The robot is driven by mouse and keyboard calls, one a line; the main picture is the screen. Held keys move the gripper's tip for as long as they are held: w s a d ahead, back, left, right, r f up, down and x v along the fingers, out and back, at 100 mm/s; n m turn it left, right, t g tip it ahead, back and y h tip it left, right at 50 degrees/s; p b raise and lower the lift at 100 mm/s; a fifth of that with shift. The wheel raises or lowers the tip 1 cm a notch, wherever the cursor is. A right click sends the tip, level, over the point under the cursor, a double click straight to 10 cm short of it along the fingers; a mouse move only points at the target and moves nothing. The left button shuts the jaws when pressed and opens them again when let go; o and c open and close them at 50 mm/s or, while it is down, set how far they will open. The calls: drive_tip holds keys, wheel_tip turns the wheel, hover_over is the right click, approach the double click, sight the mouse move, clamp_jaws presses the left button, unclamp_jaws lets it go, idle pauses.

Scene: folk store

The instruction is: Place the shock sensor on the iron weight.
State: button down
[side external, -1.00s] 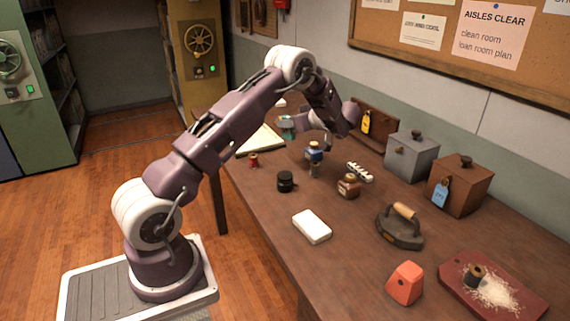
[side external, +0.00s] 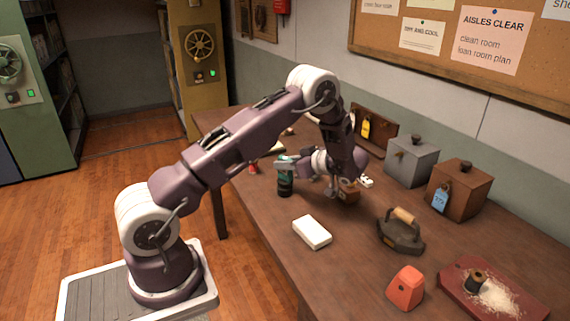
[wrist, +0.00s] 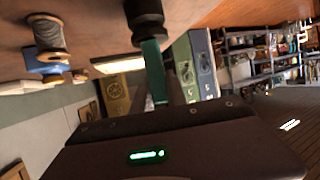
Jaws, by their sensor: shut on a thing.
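The shock sensor, which I take to be the small teal block (side external: 285,165), is held in my gripper (side external: 287,161). The teal block also shows in the wrist view (wrist: 155,72). The iron weight, which I take to be the dark squat cylinder (side external: 285,187), stands on the table directly below the block. In the wrist view the dark weight (wrist: 146,15) meets the end of the teal block. I cannot tell whether the block rests on it or is just above it. My gripper is shut on the block; its fingertips are partly hidden.
A white block (side external: 312,232), a flat iron (side external: 402,234) and an orange wedge (side external: 405,287) stand nearer the camera. A red board (side external: 463,294) holds a spool. Boxes (side external: 410,163) line the wall. My arm hides the bottles behind it.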

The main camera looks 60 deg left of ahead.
drive_tip(key=shift+f, duration=0.15)
drive_tip(key=c, duration=1.3)
unclamp_jaws()
